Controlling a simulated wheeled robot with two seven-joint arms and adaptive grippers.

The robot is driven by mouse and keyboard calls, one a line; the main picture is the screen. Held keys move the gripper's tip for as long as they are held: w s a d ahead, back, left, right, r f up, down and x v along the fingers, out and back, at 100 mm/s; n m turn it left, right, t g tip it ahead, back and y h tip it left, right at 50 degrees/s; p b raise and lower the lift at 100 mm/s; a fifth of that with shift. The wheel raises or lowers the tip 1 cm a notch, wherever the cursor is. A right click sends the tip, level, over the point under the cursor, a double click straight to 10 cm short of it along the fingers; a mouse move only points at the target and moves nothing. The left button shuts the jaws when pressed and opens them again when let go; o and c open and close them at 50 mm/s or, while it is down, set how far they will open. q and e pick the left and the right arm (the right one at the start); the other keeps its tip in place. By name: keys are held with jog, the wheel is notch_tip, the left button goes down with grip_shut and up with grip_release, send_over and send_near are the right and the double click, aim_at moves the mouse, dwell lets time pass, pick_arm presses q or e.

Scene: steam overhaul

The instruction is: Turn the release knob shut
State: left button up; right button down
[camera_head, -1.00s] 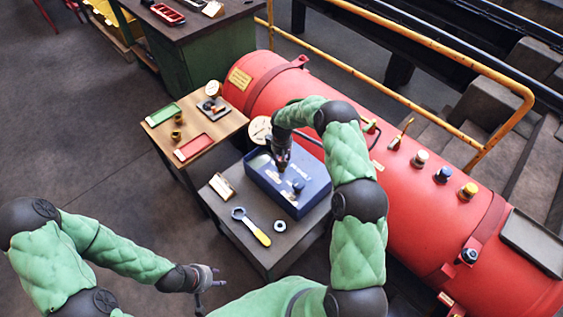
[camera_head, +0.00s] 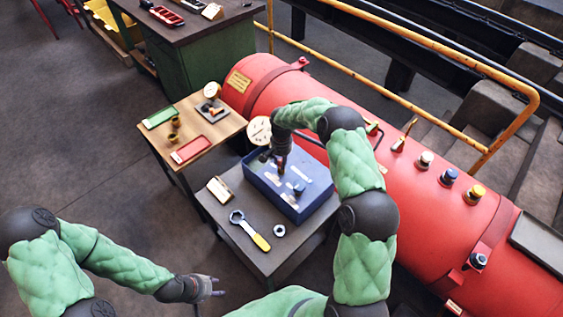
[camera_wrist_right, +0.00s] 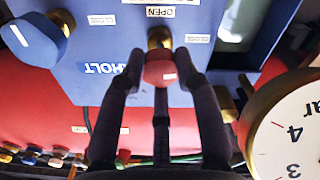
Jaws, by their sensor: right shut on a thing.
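The blue box (camera_head: 313,204) stands on the small dark table. In the right wrist view its blue panel (camera_wrist_right: 190,95) carries a red knob (camera_wrist_right: 160,70) on a brass stem beside a label reading OPEN. My right gripper (camera_wrist_right: 158,62) has its fingers around the red knob, one on each side, and is shut on it. A blue knob (camera_wrist_right: 35,42) sits apart on the same panel. My left gripper (camera_head: 212,287) is open and empty, low over the floor.
A wrench (camera_head: 250,231) and a nut (camera_head: 279,231) lie on the table (camera_head: 272,262) before the box. A round gauge (camera_wrist_right: 290,130) is close beside my right gripper. The red boiler (camera_head: 430,215) runs along the right, with a yellow rail (camera_head: 440,53) behind.

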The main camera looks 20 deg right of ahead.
jog(key=shift+s+a+f+m, duration=0.15)
jog(key=shift+s+f+m, duration=0.1)
jog(key=shift+m, duration=0.25)
jog(key=c, duration=0.9)
grip_release()
jog(key=shift+w+r, duration=0.1)
jog(key=shift+r, duration=0.05)
jog(key=shift+r, duration=0.1)
jog(key=shift+w+r, duration=0.1)
jog(key=shift+r, duration=0.15)
notch_tip(320, 180, up, 11)
jog(key=shift+r, duration=0.15)
